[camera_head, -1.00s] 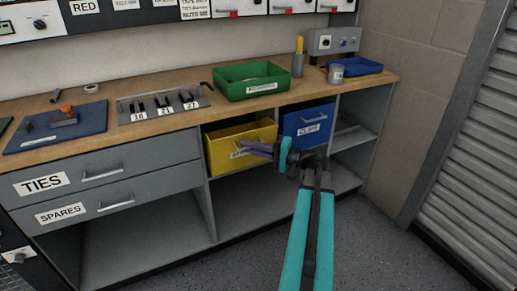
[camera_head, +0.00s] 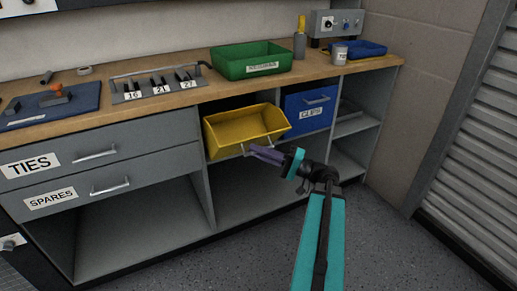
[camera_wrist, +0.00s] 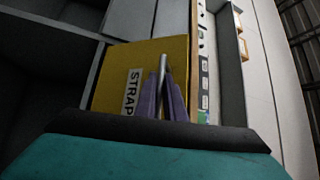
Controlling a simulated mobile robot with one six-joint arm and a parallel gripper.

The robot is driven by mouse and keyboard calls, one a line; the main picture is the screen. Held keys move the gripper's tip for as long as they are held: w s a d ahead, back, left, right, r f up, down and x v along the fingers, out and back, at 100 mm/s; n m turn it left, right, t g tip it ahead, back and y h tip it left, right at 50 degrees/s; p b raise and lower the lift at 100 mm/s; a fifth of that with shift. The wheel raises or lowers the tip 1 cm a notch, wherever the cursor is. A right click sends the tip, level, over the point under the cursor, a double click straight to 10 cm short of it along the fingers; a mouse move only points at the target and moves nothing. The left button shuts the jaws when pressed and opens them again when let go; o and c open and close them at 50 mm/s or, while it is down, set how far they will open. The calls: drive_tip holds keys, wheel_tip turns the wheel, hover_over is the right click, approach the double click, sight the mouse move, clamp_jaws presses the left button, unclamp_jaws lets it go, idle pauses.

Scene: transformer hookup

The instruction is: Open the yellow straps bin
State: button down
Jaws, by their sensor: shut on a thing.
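The yellow straps bin (camera_head: 243,128) sticks out from the shelf opening under the bench, tilted forward, with its inside showing in the head view. In the wrist view its yellow front (camera_wrist: 113,84) carries a label reading "STRAP", the rest of it hidden. My gripper (camera_head: 256,152) is at the lower front of the bin. In the wrist view its purple fingers (camera_wrist: 164,98) are shut on the bin's thin metal handle (camera_wrist: 163,67). I cannot make out anything inside the bin.
A blue "CLIPS" bin (camera_head: 309,109) sits just right of the yellow bin. Drawers labelled TIES (camera_head: 100,153) and SPARES (camera_head: 110,187) are to the left. A green tray (camera_head: 251,61) stands on the bench above. The shelf below and the floor in front are clear.

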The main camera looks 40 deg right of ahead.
idle(0.4)
drive_tip(key=c, duration=1.8)
unclamp_jaws()
drive_tip(key=shift+c, duration=0.2)
drive_tip(key=shift+s, duration=0.1)
drive_tip(key=p+v, duration=0.2)
drive_tip(key=v, duration=1.1)
drive_tip(key=shift+s+d+p, duration=0.2)
drive_tip(key=shift+s+p, duration=0.1)
drive_tip(key=shift+s, duration=0.05)
drive_tip(key=shift+f, duration=0.1)
